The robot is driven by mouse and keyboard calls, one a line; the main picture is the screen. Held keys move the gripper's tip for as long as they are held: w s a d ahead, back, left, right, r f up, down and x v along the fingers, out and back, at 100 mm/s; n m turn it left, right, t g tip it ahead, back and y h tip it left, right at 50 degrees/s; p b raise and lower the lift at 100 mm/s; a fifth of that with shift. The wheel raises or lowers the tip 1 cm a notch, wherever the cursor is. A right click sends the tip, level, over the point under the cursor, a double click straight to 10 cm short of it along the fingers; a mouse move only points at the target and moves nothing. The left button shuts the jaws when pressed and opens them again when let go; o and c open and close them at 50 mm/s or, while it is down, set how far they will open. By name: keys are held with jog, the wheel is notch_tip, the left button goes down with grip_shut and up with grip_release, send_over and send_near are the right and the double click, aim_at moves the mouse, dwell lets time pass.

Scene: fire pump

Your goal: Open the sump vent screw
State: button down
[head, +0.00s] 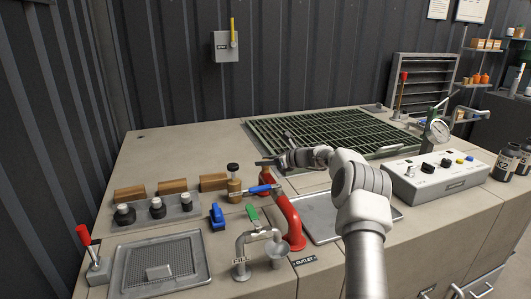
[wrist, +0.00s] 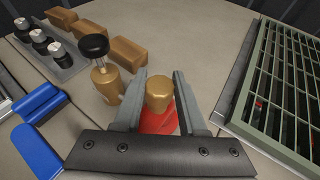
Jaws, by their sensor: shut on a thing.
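A brass, round-topped cap (wrist: 160,92), which looks like the sump vent screw, stands above a red part (wrist: 158,122) in the wrist view. My gripper (wrist: 162,88) has one finger on each side of the cap and is shut on it. Contact at the finger pads is partly hidden. In the head view my gripper (head: 264,162) is low over the bench, just above the upper end of a red pipe (head: 290,220). The cap cannot be made out there.
A brass valve with a black knob (head: 233,170) stands close left of my gripper, and a blue lever (head: 262,189) lies just below it. A green grating (head: 340,130) is to the right. Wooden blocks (head: 172,187) and black knobs with white tops (head: 157,207) are further left.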

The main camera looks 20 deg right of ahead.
jog(key=shift+w+r+n+g+y+p, duration=0.2)
jog(key=shift+n+g+y+p, duration=0.15)
jog(key=shift+n+y+p, duration=0.2)
jog(key=shift+w+r+n+g+y+p, duration=0.15)
jog(key=shift+n+g+y+p, duration=0.25)
jog(key=shift+p, duration=0.25)
jog(key=shift+s+d+f+n+g, duration=0.1)
jog(key=shift+s+f+n+g, duration=0.25)
jog(key=shift+n, duration=0.1)
jog(key=shift+c, duration=2.3)
grip_release()
jog(key=shift+s, duration=0.1)
jog(key=shift+y, duration=0.25)
jog(key=shift+p+v, duration=0.35)
jog(key=shift+v, duration=0.75)
jog(key=v, duration=1.5)
jog(key=shift+p, duration=0.45)
